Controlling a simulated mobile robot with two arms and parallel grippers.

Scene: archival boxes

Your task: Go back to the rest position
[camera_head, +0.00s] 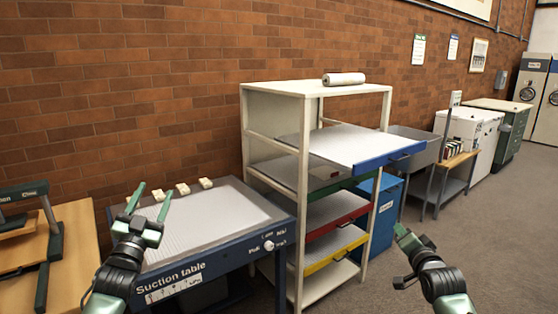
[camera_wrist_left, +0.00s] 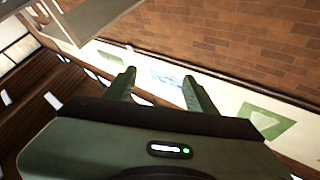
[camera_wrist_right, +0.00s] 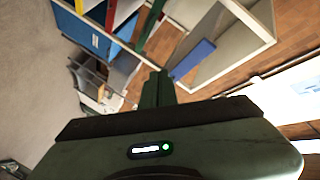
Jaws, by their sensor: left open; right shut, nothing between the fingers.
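My left gripper (camera_head: 148,200) is raised at the left of the head view, in front of the suction table. Its two fingers are spread and nothing is between them. They also show apart in the left wrist view (camera_wrist_left: 160,88), with wall and ceiling beyond. My right gripper (camera_head: 400,232) is at the right of the head view, over the floor in front of the shelf rack. Its fingers lie together with nothing between them, as the right wrist view (camera_wrist_right: 158,88) also shows. Both grippers are clear of the furniture as far as I can see.
The blue suction table (camera_head: 205,262) carries several small pale blocks (camera_head: 183,189) along its back edge. A white rack (camera_head: 303,170) has a blue-fronted tray (camera_head: 392,160) pulled out, with red and yellow trays below. A blue bin (camera_head: 386,205) stands beside it. Grey floor (camera_head: 490,230) is free at right.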

